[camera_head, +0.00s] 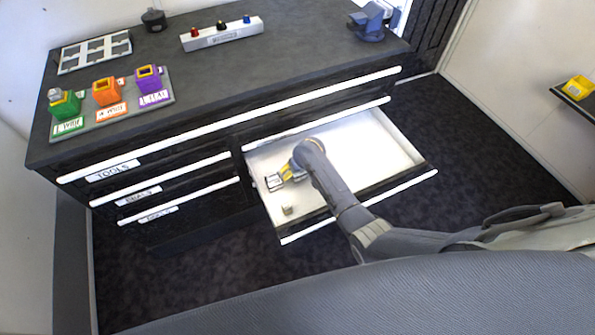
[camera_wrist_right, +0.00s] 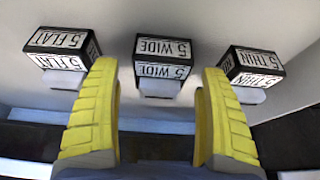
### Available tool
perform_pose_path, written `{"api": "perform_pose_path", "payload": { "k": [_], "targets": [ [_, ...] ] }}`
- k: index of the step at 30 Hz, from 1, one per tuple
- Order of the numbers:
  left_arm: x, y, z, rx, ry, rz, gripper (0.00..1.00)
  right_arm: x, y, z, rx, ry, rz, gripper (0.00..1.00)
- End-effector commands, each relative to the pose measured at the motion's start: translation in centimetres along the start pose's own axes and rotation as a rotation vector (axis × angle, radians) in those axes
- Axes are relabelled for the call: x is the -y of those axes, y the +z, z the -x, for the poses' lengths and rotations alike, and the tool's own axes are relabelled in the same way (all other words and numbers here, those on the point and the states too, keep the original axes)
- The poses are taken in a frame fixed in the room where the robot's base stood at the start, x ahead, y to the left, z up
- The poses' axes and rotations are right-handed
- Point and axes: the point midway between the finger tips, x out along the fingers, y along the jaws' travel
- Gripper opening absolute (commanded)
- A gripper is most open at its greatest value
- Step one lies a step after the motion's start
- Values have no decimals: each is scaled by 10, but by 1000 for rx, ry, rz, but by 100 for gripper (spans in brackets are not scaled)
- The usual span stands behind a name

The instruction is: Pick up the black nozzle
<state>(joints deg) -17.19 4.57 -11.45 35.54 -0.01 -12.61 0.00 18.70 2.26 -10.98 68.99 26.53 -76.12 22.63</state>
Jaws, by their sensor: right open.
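In the right wrist view three black blocks with white labels stand in a row: "5 FLAT" (camera_wrist_right: 64,47) at the left, "5 WIDE" (camera_wrist_right: 162,58) in the middle and "5 THIN" (camera_wrist_right: 252,66) at the right. Each has a pale grey part below. I cannot tell which is the black nozzle. My right gripper (camera_wrist_right: 158,80) has yellow fingers, open and empty, with the "5 WIDE" block seen between the fingertips. In the head view my right gripper (camera_head: 284,175) is low in the open drawer (camera_head: 385,150), partly hidden by my wrist. My left gripper is out of view.
A small grey block (camera_head: 287,210) lies near the drawer's front left. On the black cabinet top (camera_head: 285,65) are a bar with red, black and blue knobs (camera_head: 222,34), a tray of coloured holders (camera_head: 110,112) and a pale rack (camera_head: 95,52). The drawer's right side is clear.

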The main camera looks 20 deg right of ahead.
Motion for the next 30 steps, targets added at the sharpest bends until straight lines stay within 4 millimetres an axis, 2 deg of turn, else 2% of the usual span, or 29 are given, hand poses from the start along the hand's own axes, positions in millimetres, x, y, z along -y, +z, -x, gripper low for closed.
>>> {"api": "perform_pose_path", "payload": {
  "k": [8, 23, 30],
  "targets": [
    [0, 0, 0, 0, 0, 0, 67, 0, 0, -1, 0, 0, 0, 79],
    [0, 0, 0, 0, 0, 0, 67, 0, 0, -1, 0, 0, 0, 21],
    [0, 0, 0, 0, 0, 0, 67, 0, 0, 0, 0, 0, 0, 18]
  ]
}}
